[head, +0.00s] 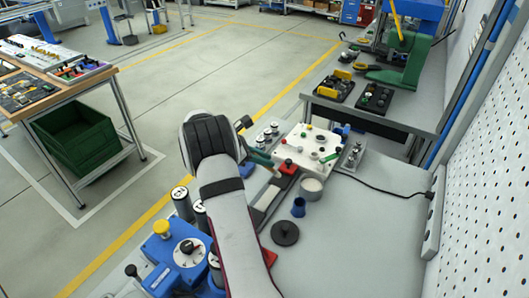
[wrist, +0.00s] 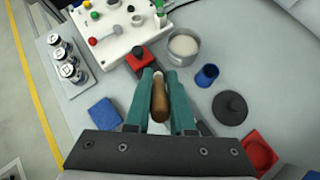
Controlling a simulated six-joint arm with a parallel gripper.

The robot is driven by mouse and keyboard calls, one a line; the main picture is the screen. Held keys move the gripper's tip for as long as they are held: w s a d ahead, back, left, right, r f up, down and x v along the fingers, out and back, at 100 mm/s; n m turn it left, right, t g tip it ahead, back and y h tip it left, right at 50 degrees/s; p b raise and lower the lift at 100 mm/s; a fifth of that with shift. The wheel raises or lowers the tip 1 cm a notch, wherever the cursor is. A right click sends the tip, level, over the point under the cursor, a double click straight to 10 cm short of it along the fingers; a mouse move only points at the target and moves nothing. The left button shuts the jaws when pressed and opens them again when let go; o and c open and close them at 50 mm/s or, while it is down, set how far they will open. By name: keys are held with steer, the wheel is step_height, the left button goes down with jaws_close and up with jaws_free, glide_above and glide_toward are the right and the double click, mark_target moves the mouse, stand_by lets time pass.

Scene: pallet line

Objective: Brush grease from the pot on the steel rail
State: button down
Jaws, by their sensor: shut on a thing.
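My gripper (wrist: 158,88) has green fingers shut on the brown wooden handle of the brush (wrist: 158,103). The handle shows between the fingers; I cannot make out the bristles. In the head view my arm hides most of the gripper. The pot (wrist: 183,46) is a round pale vessel with cream-coloured contents, just ahead and right of my fingertips in the wrist view. It also shows in the head view (head: 311,188), beside the white panel. A pale bar (head: 267,197) beside my arm may be the steel rail; it is partly hidden.
A blue cup (wrist: 207,75), a black disc with a knob (wrist: 230,107) and a red dish (wrist: 260,152) stand right of the gripper. A red block with a black knob (wrist: 139,58), a white panel (wrist: 110,28) and a blue block (wrist: 104,112) lie left.

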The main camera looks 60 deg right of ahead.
steer(key=shift+f, duration=1.75)
steer(key=shift+a, duration=6.1)
steer(key=d, duration=0.4)
steer(key=d+r, duration=0.1)
steer(key=d, duration=0.3)
steer(key=d+r, duration=0.1)
steer(key=d, duration=0.3)
steer(key=shift+d+r, duration=0.1)
steer(key=shift+d, duration=0.05)
steer(key=shift+r, duration=2.9)
